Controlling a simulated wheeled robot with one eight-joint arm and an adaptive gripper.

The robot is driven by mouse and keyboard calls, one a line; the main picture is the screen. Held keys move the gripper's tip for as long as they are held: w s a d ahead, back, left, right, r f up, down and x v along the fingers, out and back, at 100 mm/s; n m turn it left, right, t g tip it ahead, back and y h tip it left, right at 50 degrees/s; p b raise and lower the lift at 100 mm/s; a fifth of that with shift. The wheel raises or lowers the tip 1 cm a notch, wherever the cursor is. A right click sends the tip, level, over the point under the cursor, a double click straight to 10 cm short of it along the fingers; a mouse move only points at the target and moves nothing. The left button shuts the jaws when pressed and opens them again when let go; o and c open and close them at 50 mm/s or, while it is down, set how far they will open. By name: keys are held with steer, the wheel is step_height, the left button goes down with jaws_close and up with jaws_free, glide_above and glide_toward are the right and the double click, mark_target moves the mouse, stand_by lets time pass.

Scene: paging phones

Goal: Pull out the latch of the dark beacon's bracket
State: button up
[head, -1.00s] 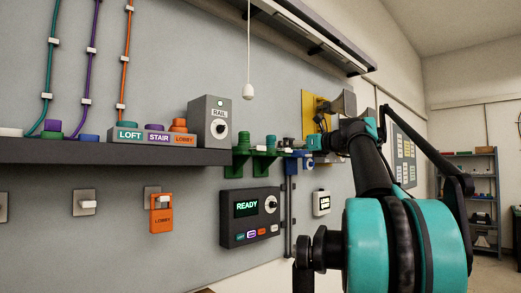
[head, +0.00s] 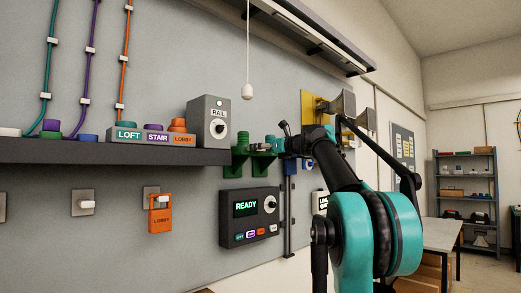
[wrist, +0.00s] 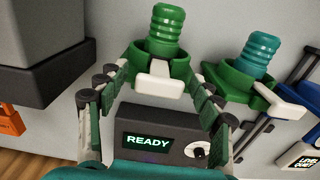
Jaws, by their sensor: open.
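In the wrist view a green ribbed beacon (wrist: 165,25) stands upright in a green wall bracket (wrist: 182,72), with a white latch (wrist: 155,80) at its front. A teal ribbed beacon (wrist: 256,52) stands in another green bracket (wrist: 232,92), with its own white latch (wrist: 285,113). I cannot tell surely which beacon is the dark one. My gripper (wrist: 154,70) is open, its fingers on either side of the left latch, with no clear contact. In the head view the green beacon (head: 243,141) and teal beacon (head: 271,142) are left of my arm's end.
A READY panel (head: 250,216) is on the wall below the brackets. A grey shelf (head: 100,152) with a RAIL box (head: 209,121) ends just left of them. Blue hardware (wrist: 293,72) is close on the right. A pull cord (head: 247,91) hangs above.

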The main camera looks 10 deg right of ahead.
jaws_close()
steer(key=shift+v, duration=1)
jaws_free()
steer(key=shift+s, duration=0.15)
steer(key=shift+d, duration=0.1)
steer(key=v, duration=1.2)
